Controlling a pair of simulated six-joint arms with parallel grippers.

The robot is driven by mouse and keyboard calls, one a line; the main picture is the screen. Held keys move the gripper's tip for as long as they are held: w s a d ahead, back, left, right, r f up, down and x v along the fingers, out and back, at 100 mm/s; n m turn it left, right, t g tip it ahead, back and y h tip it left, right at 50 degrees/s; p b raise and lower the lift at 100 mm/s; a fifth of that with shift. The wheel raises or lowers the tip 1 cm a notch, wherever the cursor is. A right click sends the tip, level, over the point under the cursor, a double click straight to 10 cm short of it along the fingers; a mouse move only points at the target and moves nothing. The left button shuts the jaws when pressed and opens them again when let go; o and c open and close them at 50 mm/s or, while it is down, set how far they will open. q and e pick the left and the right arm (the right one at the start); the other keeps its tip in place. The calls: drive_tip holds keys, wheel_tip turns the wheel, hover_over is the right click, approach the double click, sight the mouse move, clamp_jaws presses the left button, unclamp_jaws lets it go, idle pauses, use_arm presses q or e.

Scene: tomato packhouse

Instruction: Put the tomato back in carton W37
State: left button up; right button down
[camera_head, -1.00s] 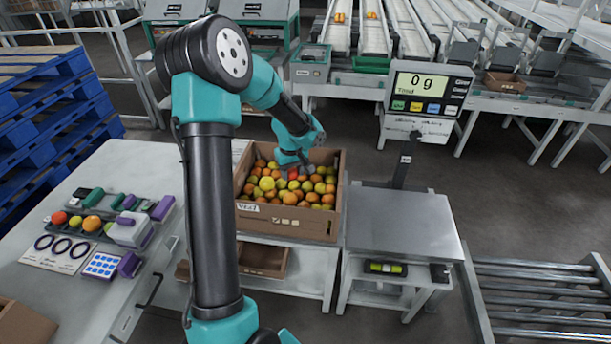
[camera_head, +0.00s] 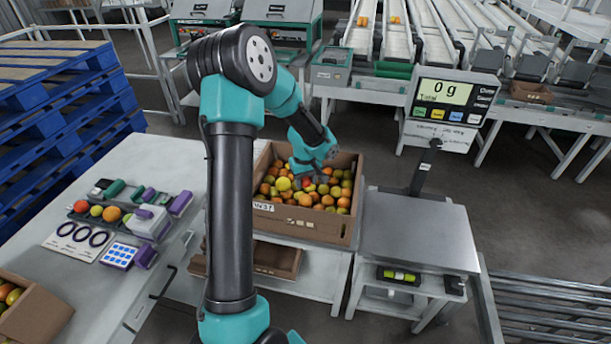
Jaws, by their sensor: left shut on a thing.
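A brown cardboard carton (camera_head: 335,228) stands on a low white stand in the middle, filled with red, orange and yellow-green tomatoes. Its front wall bears a small white label (camera_head: 263,207), too small to read surely. My left gripper (camera_head: 304,183) points down into the carton, right at the top of the heap. It is shut on a tomato (camera_head: 307,182), which looks red and is mostly hidden by the fingers. I cannot tell whether it touches the tomatoes under it. My right gripper is out of view.
Right of the carton is a bare metal scale plate (camera_head: 415,230); its display (camera_head: 445,92) reads 0 g. The left table (camera_head: 80,285) holds a tray of sample fruit, rings and a colour card. Another carton (camera_head: 40,318) with tomatoes is at the lower left. Blue pallets (camera_head: 60,120) stand behind.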

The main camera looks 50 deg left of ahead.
sight(305, 196)
use_arm(q)
drive_tip(key=shift+f, duration=2.4)
drive_tip(key=shift+f, duration=0.3)
drive_tip(key=o, duration=0.8)
drive_tip(key=shift+c, duration=0.2)
drive_tip(key=c, duration=0.3)
drive_tip(key=shift+r, duration=3.5)
